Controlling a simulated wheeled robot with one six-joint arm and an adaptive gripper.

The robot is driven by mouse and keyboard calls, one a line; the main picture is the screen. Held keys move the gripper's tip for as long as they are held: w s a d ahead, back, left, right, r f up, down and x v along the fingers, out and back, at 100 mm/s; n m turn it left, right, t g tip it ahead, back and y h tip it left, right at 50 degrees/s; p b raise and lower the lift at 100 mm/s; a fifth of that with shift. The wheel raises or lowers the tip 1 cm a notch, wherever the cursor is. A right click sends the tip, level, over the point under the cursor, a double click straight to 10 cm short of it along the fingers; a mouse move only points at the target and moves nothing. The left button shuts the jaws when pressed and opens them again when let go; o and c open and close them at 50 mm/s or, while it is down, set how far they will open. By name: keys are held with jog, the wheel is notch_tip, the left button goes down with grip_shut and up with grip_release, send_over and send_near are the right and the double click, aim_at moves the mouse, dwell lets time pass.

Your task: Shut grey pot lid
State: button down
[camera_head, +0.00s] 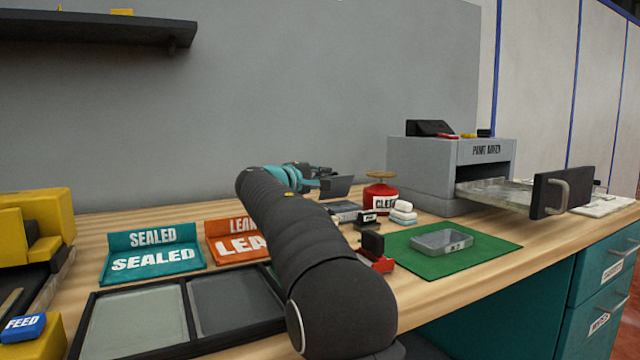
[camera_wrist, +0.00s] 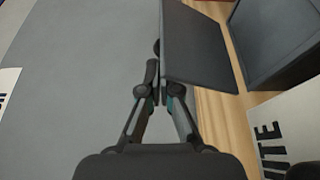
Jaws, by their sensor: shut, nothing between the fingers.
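A dark grey flat panel, which looks like the pot lid (camera_head: 338,187), stands raised and tilted near the back wall. It also shows as a dark plate in the wrist view (camera_wrist: 201,50). Below it in the head view is a low grey box (camera_head: 345,207), probably the pot, partly hidden by my arm. My gripper (camera_head: 324,180) is shut and empty beside the lid. In the wrist view its fingertips (camera_wrist: 155,62) are close along the lid's left edge; I cannot tell whether they touch it.
Teal SEALED (camera_head: 150,258) and orange LEAK (camera_head: 228,245) trays are left. The grey wall is behind.

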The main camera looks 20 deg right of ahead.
jog(key=shift+s+a+f+b, duration=0.1)
jog(key=shift+s+b, duration=0.4)
jog(key=shift+s, duration=0.25)
jog(key=shift+s+d+b, duration=0.25)
jog(key=shift+s+b, duration=0.1)
jog(key=shift+s, duration=0.25)
jog(key=shift+a, duration=0.1)
